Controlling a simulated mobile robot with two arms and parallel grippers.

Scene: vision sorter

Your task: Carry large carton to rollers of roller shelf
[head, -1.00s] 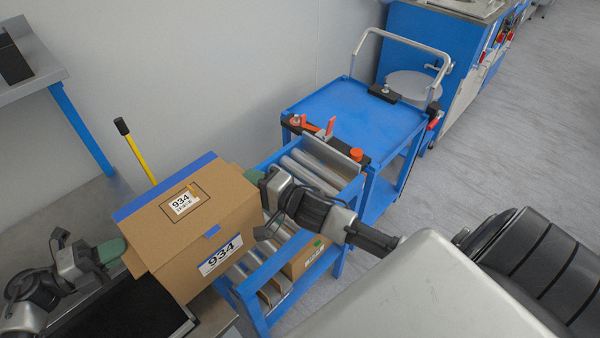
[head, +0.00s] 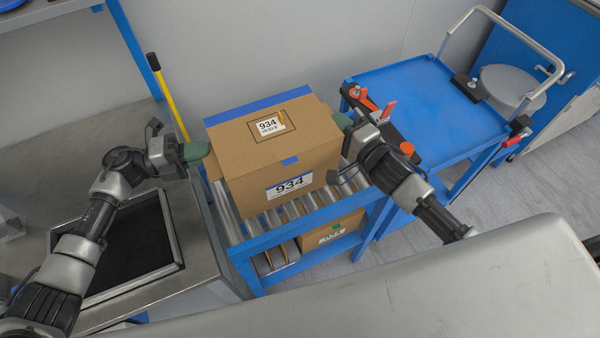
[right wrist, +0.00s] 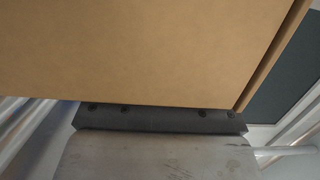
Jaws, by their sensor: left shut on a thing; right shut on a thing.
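The large carton (head: 262,168) is brown with blue tape and 934 labels. It is upright above the rollers (head: 300,208) of the blue roller shelf (head: 300,238); I cannot tell whether its underside touches them. My left gripper (head: 196,152) presses on the carton's left side, and my right gripper (head: 346,122) presses on its right side. The carton is held between the two. In the right wrist view the carton's brown wall (right wrist: 140,50) fills the upper part, against the dark edge of my right gripper (right wrist: 160,117).
A smaller carton (head: 332,232) sits on the shelf's lower level. A blue cart (head: 420,100) with red clamps stands at the right. A steel table with a black-matted recess (head: 130,245) is at the left.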

